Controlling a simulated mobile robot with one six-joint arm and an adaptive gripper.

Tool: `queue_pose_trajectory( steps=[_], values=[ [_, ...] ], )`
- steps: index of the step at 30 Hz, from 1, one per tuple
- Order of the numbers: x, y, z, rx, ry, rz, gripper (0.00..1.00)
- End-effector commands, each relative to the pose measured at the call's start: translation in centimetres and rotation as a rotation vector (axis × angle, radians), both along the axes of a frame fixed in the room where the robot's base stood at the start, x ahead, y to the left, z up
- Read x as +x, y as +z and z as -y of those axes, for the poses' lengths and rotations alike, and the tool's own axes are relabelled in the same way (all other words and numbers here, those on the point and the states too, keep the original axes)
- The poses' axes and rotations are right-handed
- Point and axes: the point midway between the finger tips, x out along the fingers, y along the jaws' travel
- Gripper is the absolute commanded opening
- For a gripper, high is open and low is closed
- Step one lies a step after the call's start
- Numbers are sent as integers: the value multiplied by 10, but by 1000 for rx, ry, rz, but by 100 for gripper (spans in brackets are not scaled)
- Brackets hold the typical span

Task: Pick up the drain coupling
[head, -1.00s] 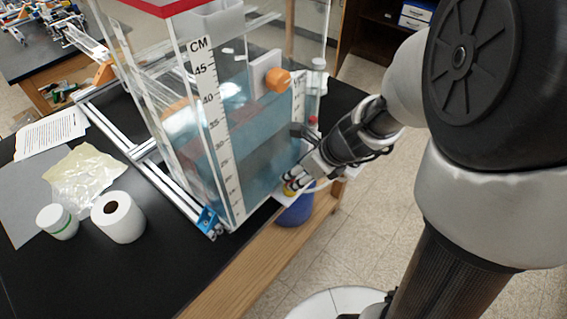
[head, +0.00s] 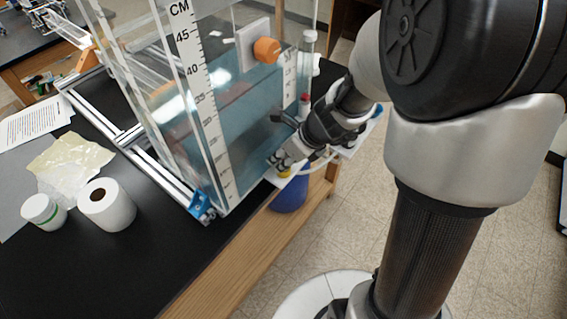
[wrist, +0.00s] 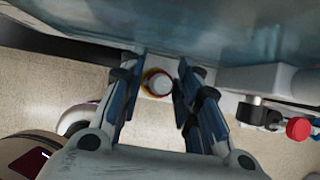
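What looks like the drain coupling is a small round piece with a white top and a yellow-red rim (wrist: 157,83). It sits by the white ledge beside the tank; in the head view only a bit of yellow (head: 285,173) shows under my fingers. My gripper (wrist: 161,65) is open. Its two fingers stand on either side of the coupling in the wrist view, with a gap visible on each side. In the head view my gripper (head: 280,163) is low against the tank's front wall and hides most of the coupling.
The clear water tank (head: 222,168) with a centimetre scale stands close beside my gripper. A red-ended valve (wrist: 298,129) is to the right in the wrist view. A blue container (head: 291,196) hangs or stands below the ledge. A paper roll (head: 107,205) and white jar (head: 43,211) are on the black table.

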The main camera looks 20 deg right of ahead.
Motion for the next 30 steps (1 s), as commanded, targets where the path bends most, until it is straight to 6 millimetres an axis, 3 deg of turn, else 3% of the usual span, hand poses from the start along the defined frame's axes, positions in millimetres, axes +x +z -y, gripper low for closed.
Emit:
queue_pose_trajectory(
  steps=[12, 23, 30],
  values=[
    [0, 0, 0, 0, 0, 0, 0],
    [0, 3, 0, 0, 0, 0, 0],
    [0, 25, 0, -1, 0, 2, 0]
  ],
)
